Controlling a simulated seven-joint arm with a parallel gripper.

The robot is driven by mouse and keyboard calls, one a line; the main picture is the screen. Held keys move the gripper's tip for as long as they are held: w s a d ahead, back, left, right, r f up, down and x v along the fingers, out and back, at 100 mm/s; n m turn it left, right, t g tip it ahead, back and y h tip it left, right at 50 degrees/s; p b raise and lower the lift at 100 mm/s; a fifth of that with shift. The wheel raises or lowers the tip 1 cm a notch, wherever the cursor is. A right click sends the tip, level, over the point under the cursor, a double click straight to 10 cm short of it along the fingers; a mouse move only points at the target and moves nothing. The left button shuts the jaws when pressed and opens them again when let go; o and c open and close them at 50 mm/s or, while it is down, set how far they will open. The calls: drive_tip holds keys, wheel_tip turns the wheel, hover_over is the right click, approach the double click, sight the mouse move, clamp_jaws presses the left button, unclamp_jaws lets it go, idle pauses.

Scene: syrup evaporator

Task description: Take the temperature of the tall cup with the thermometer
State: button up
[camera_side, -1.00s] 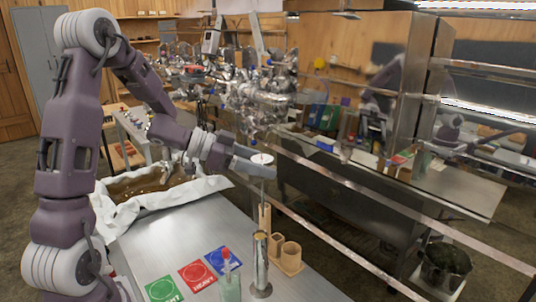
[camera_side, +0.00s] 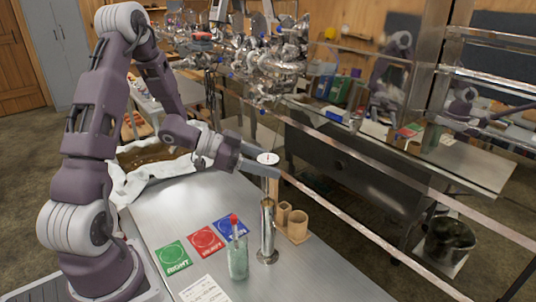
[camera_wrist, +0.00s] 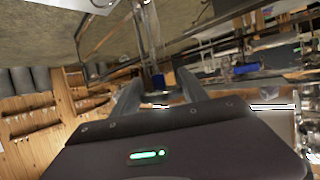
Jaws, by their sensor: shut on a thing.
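In the side view, my gripper (camera_side: 262,168) is shut on the thermometer, just below its round white dial (camera_side: 267,158). The dial faces up and the thin stem points down. The tall cup (camera_side: 267,235), a narrow shiny metal cylinder, stands upright on the metal table directly below the gripper. The stem lines up with the cup's mouth; whether its tip is inside is too small to tell. In the wrist view, the two fingers (camera_wrist: 160,90) reach forward, and I cannot clearly make out the thermometer between them.
A wooden holder with round tubes (camera_side: 297,224) stands just right of the cup. Green (camera_side: 172,257), red (camera_side: 205,242) and blue (camera_side: 231,232) cards and a white paper (camera_side: 205,290) lie left. A metal rail (camera_side: 345,205) runs along the right.

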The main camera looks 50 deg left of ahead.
sight(268, 190)
drive_tip(key=shift+f, duration=4.15)
idle(3.8)
